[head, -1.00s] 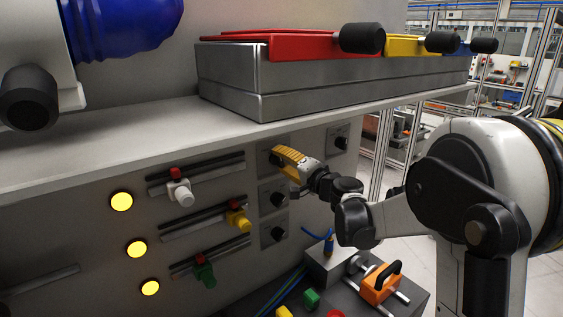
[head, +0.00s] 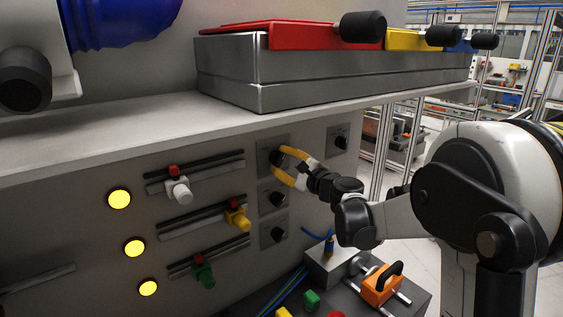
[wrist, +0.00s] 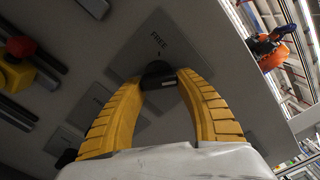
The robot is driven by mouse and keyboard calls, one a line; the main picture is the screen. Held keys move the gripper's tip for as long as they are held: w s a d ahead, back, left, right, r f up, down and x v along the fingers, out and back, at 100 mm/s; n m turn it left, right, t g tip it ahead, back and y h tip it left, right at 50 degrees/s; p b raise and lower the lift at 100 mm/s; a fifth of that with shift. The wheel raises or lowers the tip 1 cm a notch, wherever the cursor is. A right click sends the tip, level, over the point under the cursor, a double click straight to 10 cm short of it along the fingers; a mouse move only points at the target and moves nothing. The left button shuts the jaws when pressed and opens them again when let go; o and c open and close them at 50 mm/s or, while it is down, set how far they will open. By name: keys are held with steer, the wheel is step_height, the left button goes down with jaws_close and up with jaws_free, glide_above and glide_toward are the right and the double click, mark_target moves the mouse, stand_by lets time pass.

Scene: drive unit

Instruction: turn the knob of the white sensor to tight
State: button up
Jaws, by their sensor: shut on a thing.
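The white sensor (head: 178,190) sits on the top rail of the grey panel, with a red piece above it. To its right, level with it, a black knob (head: 275,158) stands on a small square plate (head: 265,146). My gripper (head: 281,163) has its yellow fingers shut on this knob from both sides. In the wrist view the black knob (wrist: 158,70) is between the fingertips (wrist: 161,80), with a light mark on its side. The plate (wrist: 172,30) behind it reads "FREE"; any other lettering is hidden.
Two more black knobs (head: 277,200) (head: 278,234) sit close below, and another knob (head: 341,143) is to the right. The shelf edge (head: 230,130) overhangs the panel. A yellow sensor (head: 238,219) and a green sensor (head: 203,272) are on lower rails.

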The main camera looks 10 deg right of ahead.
steer(key=shift+m, duration=1.1)
steer(key=o, duration=1.2)
steer(key=v, duration=1.2)
steer(key=shift+a, duration=0.1)
